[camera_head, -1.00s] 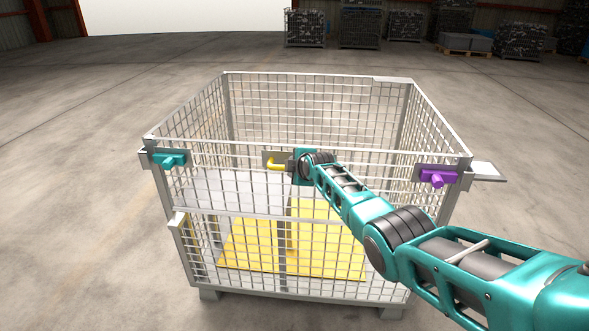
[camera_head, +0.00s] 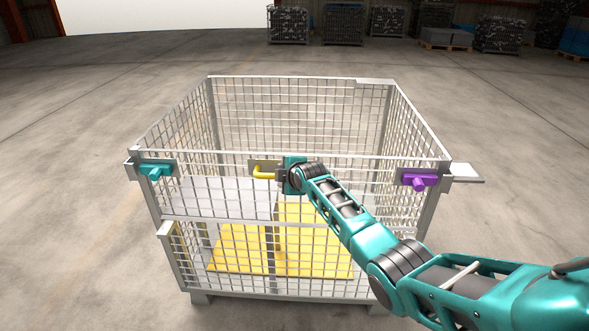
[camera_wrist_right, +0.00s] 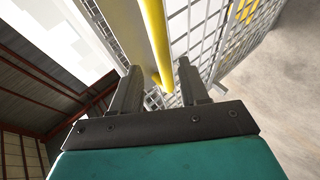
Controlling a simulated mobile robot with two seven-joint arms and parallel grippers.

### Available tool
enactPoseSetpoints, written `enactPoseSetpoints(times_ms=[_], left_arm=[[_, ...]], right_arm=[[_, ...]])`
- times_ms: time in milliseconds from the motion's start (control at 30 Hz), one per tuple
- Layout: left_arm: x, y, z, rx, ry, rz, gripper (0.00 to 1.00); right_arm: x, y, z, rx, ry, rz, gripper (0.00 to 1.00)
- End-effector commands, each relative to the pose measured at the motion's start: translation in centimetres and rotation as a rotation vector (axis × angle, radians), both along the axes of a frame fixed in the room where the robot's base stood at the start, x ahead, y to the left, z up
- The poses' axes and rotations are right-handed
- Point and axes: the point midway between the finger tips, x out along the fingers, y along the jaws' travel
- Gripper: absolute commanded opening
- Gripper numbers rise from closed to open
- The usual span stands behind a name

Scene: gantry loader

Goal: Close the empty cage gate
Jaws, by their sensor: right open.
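The wire mesh cage (camera_head: 212,128) stands in front of me with its gate (camera_head: 225,202) as the upper front panel, which looks upright. A yellow handle (camera_head: 262,174) sits on a plate at the middle of the gate's top. A teal latch (camera_head: 156,170) is at the left front corner and a purple latch (camera_head: 419,181) at the right. My right gripper (camera_head: 279,175) is at the right end of the handle. In the right wrist view its fingers (camera_wrist_right: 158,68) are apart, with the yellow handle (camera_wrist_right: 154,35) between or just beyond them; contact is unclear. My left gripper is not seen.
The cage holds yellow panels (camera_head: 310,262) low inside and nothing else clear. A flat metal plate (camera_head: 467,173) juts out at the right corner. Open concrete floor (camera_head: 70,220) surrounds the cage. Loaded cages and pallets (camera_head: 342,25) stand far back.

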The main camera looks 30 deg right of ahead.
Motion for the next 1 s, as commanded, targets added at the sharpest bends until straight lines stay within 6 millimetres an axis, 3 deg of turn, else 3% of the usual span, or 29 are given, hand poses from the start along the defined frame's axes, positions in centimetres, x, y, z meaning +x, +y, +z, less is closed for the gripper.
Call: enactPoseSetpoints(times_ms=[600,1000], left_arm=[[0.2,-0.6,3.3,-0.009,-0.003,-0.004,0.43],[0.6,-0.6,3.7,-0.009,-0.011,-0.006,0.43]], right_arm=[[-6.4,0.5,3.8,-0.002,0.003,0.001,0.44],[-7.5,0.7,4.4,0.001,0.003,0.001,0.44]])
